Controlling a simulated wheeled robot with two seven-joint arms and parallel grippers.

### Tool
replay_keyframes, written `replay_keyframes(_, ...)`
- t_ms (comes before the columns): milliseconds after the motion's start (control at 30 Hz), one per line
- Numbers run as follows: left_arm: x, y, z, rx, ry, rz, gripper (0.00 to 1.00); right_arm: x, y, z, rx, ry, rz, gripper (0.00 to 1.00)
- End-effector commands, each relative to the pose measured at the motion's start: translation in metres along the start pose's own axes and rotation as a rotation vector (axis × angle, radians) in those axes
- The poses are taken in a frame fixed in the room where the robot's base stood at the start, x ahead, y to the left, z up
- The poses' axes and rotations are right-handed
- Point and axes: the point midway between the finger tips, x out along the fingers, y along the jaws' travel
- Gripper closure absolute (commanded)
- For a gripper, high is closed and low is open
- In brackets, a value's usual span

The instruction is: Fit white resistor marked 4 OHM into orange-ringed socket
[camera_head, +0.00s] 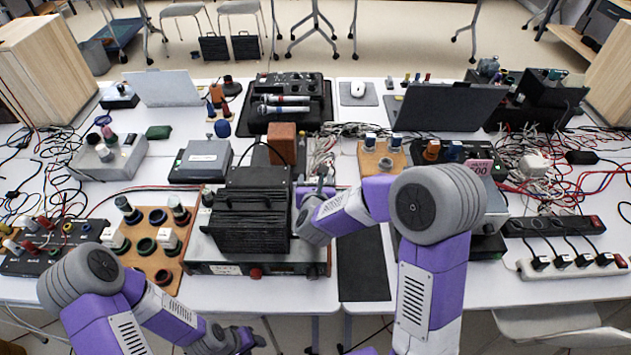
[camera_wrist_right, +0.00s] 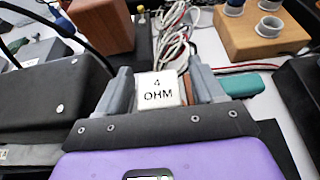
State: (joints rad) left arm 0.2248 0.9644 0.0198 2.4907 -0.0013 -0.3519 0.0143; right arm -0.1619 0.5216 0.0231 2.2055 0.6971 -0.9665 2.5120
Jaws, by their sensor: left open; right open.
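The white resistor marked 4 OHM (camera_wrist_right: 158,91) shows in the right wrist view, label facing the camera, between the fingers of my right gripper (camera_wrist_right: 158,88). The fingers flank it and are open; whether either touches it is unclear. In the head view my right gripper (camera_head: 320,190) is beside the black finned box, and I cannot make out the resistor there. A wooden socket board (camera_head: 137,262) stands at left with several sockets and white blocks. My left gripper (camera_head: 243,340) is open and empty at the table's front edge.
A black finned box (camera_head: 250,215) sits on a grey instrument (camera_head: 210,252) right of the socket board. Another wooden board (camera_head: 372,165) stands behind my right arm. Loose cables (camera_head: 575,185) cover the right side. A dark mat (camera_head: 362,268) lies bare at the front middle.

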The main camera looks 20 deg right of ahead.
Motion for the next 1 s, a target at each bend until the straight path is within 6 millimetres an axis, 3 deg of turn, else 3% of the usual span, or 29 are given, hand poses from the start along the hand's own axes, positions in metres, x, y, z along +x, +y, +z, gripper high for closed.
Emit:
replay_keyframes(233,-0.014,0.005,0.001,0.000,0.000,0.000,0.57,-0.004,0.000,0.009,-0.002,0.001,0.000,0.32)
replay_keyframes(700,-0.020,0.007,0.001,0.000,0.000,0.000,0.57,-0.104,0.001,0.007,-0.001,-0.002,0.003,0.32)
replay_keyframes(1000,-0.021,0.008,0.001,0.000,0.000,0.000,0.57,-0.123,0.000,0.005,-0.001,0.000,-0.001,0.32)
